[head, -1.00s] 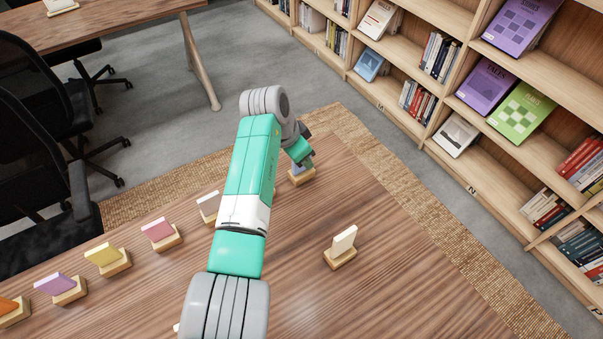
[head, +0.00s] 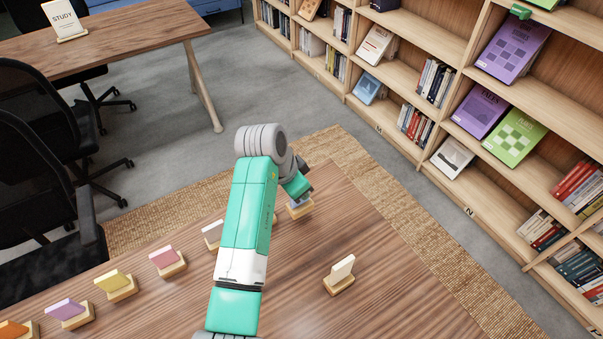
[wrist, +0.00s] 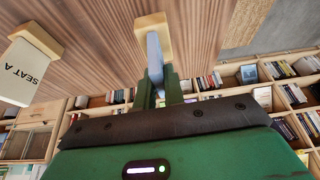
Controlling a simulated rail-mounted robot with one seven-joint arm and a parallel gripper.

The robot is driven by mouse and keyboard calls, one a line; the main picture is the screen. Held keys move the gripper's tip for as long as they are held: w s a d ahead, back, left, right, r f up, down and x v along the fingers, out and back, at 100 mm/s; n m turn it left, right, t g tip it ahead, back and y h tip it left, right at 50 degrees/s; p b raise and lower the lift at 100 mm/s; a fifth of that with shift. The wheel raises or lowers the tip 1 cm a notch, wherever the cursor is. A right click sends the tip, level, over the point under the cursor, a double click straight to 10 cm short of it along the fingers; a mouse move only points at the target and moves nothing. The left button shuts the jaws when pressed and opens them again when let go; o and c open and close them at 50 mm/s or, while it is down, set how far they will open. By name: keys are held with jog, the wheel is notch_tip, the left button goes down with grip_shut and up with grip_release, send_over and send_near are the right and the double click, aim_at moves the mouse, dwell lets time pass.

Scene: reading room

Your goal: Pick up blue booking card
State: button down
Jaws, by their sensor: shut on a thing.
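The blue booking card (wrist: 154,52) is a thin blue-grey card standing in a small wooden holder (wrist: 153,27) in the wrist view. My gripper (wrist: 159,85) is shut on the card's outer end, with a green finger on each side. In the head view the card (head: 299,202) shows just below my gripper (head: 303,192), near the far edge of the table, with its holder (head: 301,212) under it. The card appears to be still in the holder's slot. My fingers hide part of it.
A white card (head: 342,268) marked SEAT A in the wrist view stands in a holder to the right. Grey, pink (head: 164,257), yellow (head: 113,281), purple (head: 66,310) and orange cards line the table's left side. Bookshelves (head: 455,205) stand beyond the table; chairs are at left.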

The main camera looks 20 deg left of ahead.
jog(key=s+d+r+p, duration=0.1)
jog(key=s+d+p, duration=0.2)
jog(key=s, duration=0.8)
jog(key=shift+s+d+p, duration=0.2)
jog(key=shift+s+p, duration=0.1)
jog(key=shift+p, duration=0.05)
